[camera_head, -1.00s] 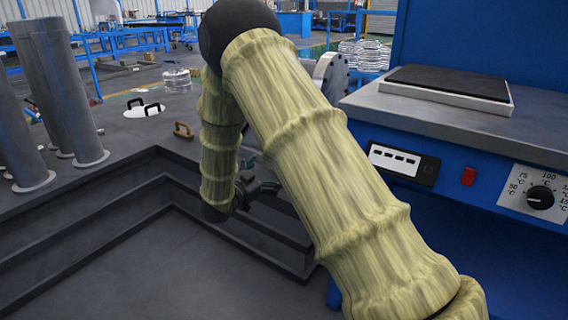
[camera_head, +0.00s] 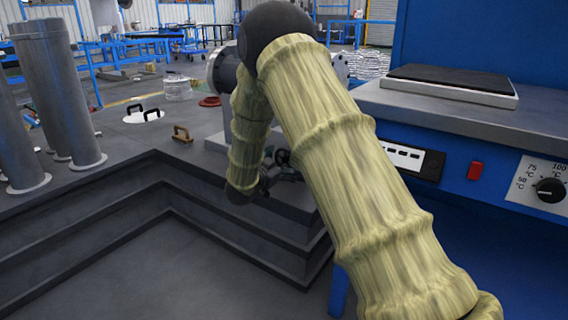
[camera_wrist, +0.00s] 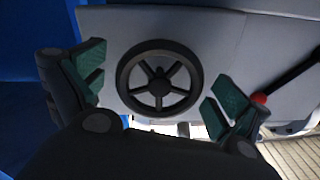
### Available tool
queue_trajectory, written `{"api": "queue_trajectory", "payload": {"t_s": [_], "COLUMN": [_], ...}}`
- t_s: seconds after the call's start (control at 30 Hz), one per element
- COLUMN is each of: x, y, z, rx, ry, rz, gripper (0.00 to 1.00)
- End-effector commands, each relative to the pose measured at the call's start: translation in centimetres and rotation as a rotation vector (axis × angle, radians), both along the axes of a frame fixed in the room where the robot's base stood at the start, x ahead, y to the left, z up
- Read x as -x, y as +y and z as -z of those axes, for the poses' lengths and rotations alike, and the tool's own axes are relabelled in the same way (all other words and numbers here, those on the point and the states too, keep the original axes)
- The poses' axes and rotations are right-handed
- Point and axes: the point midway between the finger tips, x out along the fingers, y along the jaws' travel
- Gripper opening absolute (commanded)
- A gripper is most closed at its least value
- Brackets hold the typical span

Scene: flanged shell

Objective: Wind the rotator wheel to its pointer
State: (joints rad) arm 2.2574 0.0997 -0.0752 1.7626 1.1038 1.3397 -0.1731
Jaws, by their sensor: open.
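The rotator wheel (camera_wrist: 160,82), a dark spoked handwheel, sits on a pale grey housing (camera_wrist: 222,45) in the wrist view. My gripper (camera_wrist: 157,88) is open, with one green-padded finger left of the wheel and the other to its right. Neither finger clearly touches the rim. In the head view my gripper (camera_head: 281,174) is small and dark beside the grey machine, partly hidden by my arm. A grey flanged drum (camera_head: 224,68) shows behind my arm. I cannot make out the pointer in either view.
A lever with a red knob (camera_wrist: 259,98) stands close to the right finger. A blue bench (camera_head: 450,165) with a dark plate on top fills the right side. Tall grey cylinders (camera_head: 72,110) stand at left, and a brown handle (camera_head: 181,133) lies on the dark platform.

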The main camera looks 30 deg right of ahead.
Motion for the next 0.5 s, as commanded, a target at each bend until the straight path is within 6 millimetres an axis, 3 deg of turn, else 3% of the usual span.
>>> {"api": "queue_trajectory", "payload": {"t_s": [0.1,0.33,0.5], "x": [0.0,0.01,0.04], "y": [0.03,0.05,0.02], "z": [0.0,0.03,0.01], "rx": [0.0,0.0,0.001], "ry": [0.0,0.0,0.002], "rz": [0.0,0.0,0.001], "gripper": [0.95,0.54,0.53]}}
